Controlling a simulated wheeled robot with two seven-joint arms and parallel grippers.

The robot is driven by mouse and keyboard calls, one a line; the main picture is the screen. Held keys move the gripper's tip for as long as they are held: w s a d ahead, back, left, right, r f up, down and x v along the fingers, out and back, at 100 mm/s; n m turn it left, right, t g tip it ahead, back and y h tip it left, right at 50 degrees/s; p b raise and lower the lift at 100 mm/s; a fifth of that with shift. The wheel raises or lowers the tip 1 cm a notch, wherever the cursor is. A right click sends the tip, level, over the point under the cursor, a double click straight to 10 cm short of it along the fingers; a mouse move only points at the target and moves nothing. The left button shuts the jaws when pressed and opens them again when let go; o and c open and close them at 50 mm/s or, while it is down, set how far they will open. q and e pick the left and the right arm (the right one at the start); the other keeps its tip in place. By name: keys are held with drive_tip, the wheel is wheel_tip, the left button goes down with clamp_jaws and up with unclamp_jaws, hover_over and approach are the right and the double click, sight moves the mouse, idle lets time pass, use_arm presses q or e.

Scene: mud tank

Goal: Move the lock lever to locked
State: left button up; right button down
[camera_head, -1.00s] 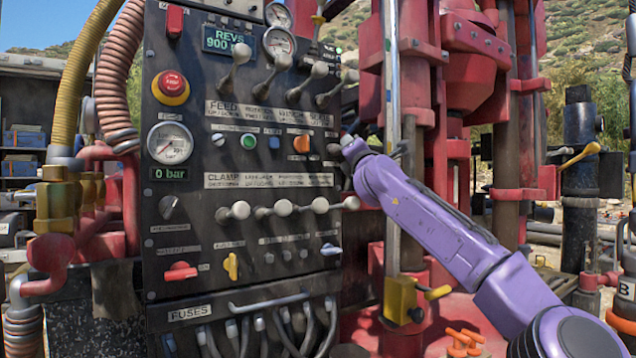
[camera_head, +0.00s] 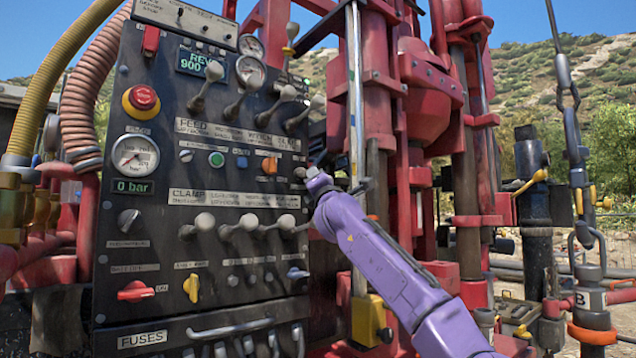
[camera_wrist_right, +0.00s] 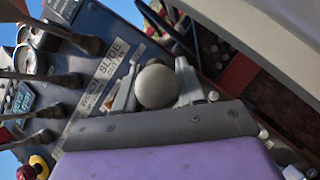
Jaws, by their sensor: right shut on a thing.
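The control panel (camera_head: 200,150) is a dark upright board with rows of levers, switches and gauges. My right gripper (camera_head: 309,172) is at its right edge, level with the orange switch, mostly hidden by my purple arm. In the right wrist view, the fingers of my right gripper (camera_wrist_right: 157,90) are on both sides of a round grey knob (camera_wrist_right: 155,86), shut on it. The lever stem behind the knob is hidden, and I cannot read which lever's label belongs to it. My left gripper is in neither view.
The feed levers (camera_head: 288,93) stand above. A red drill mast (camera_head: 430,110) and a steel rod (camera_head: 355,110) rise close to my arm.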

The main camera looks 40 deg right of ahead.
drive_tip(key=shift+w+f, duration=0.1)
drive_tip(key=c, duration=0.8)
unclamp_jaws()
drive_tip(key=shift+w+f, duration=0.1)
drive_tip(key=shift+w, duration=0.05)
drive_tip(key=b+v, duration=0.8)
drive_tip(key=v, duration=0.2)
drive_tip(key=shift+s+f, duration=0.15)
drive_tip(key=shift+s, duration=0.1)
